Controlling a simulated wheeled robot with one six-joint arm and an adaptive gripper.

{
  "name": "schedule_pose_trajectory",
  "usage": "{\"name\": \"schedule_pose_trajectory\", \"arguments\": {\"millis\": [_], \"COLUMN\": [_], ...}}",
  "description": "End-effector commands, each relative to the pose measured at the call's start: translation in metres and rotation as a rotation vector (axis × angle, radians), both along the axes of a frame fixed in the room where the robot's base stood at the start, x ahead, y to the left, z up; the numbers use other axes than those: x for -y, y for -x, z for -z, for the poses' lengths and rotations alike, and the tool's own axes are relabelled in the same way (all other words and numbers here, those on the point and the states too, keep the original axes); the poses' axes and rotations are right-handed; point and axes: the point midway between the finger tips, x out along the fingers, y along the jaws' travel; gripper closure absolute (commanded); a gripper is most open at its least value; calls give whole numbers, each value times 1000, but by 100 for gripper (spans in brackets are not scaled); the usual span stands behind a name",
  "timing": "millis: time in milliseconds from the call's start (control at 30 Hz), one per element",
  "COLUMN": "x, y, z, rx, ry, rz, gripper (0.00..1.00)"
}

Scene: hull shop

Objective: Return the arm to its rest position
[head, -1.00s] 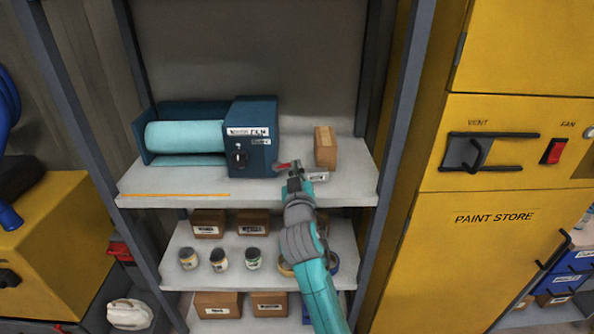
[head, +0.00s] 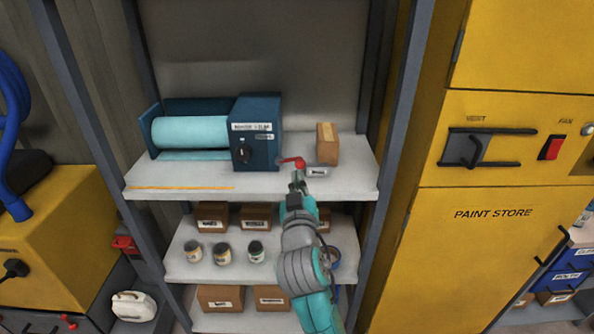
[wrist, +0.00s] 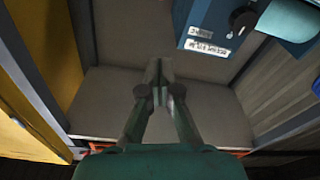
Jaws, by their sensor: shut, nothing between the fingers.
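My gripper (head: 297,181) is at the front edge of the upper shelf (head: 190,180), just in front of a small red handle (head: 292,161). A small gap seems to show between them, but I cannot tell the distance. In the wrist view my gripper (wrist: 158,72) has its fingers together and holds nothing. My teal arm reaches up from the bottom of the head view, in front of the lower shelves.
A blue machine (head: 255,140) with a teal roll (head: 190,131) and a cardboard box (head: 327,144) stand on the upper shelf. Jars (head: 222,253) and boxes sit below. Rack posts (head: 400,140) flank the arm. A yellow paint store cabinet (head: 490,250) is at right.

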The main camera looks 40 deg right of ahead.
Motion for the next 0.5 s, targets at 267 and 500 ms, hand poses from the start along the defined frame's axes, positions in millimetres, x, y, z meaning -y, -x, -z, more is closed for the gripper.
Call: {"name": "schedule_pose_trajectory", "arguments": {"millis": [267,500], "x": [-3,-18], "y": [5,17], "z": [1,36], "rx": [0,-40], "ry": [0,3], "rz": [0,-56], "gripper": [100,100]}}
